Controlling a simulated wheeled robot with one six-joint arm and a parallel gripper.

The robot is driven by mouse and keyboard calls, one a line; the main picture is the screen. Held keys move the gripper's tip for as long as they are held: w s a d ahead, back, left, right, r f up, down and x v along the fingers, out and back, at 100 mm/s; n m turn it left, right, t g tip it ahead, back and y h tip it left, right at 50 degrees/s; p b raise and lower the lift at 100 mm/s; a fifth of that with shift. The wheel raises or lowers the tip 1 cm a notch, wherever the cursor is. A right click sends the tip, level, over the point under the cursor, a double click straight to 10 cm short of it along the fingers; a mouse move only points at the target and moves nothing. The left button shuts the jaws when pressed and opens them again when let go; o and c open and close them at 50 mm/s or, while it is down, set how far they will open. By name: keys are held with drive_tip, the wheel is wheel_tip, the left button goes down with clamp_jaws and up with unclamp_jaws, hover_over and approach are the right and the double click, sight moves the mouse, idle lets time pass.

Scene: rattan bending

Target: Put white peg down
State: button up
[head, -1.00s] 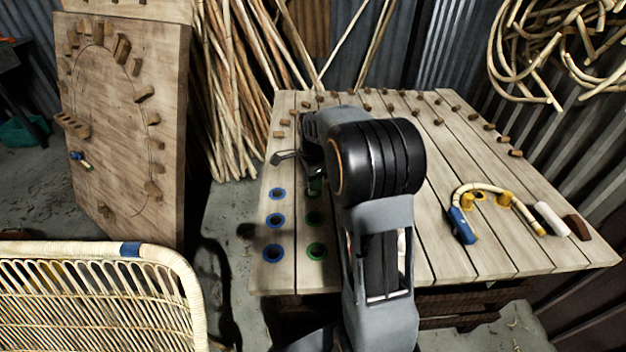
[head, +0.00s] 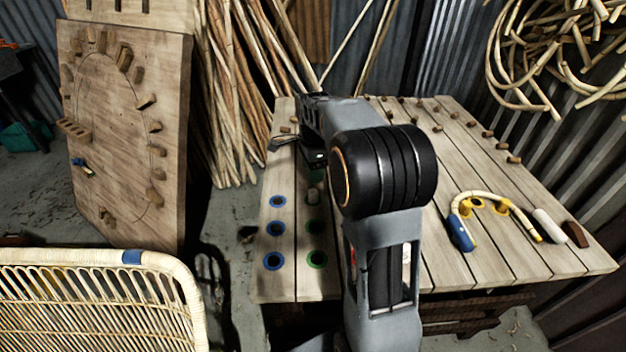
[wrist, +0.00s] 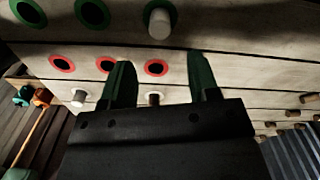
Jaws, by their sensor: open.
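The white peg (head: 313,196) stands upright in the far green-ringed hole of the slatted workbench (head: 470,262) in the head view. In the wrist view the white peg (wrist: 159,24) also stands in a green ring (wrist: 168,6) at the top. My gripper (wrist: 160,62) is open and empty, its two dark green fingers apart. The peg is beyond the fingertips and not between them.
Blue-ringed holes (head: 274,228) line the bench's left side. Red-ringed holes (wrist: 61,64) show near my fingers. A bent rattan piece (head: 492,194), a white cylinder (head: 549,225) and a brown block (head: 577,234) lie at right. Several wooden pegs (head: 486,134) stand along the far side.

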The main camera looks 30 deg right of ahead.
wheel_tip(320, 180, up, 5)
drive_tip(key=s+a+n+t, duration=0.1)
drive_tip(key=s+a+n, duration=0.4)
drive_tip(key=s+n, duration=0.3)
drive_tip(key=s+a+f+n+t, duration=0.1)
drive_tip(key=s+a+f+n, duration=0.1)
drive_tip(key=s+n, duration=0.3)
drive_tip(key=s+a+f+n+t, duration=0.1)
drive_tip(key=s+a+f+n, duration=0.2)
drive_tip(key=s+n, duration=0.3)
drive_tip(key=shift+s+f+n+p, duration=0.15)
drive_tip(key=shift+s+n+p, duration=0.05)
drive_tip(key=shift+n+p, duration=0.15)
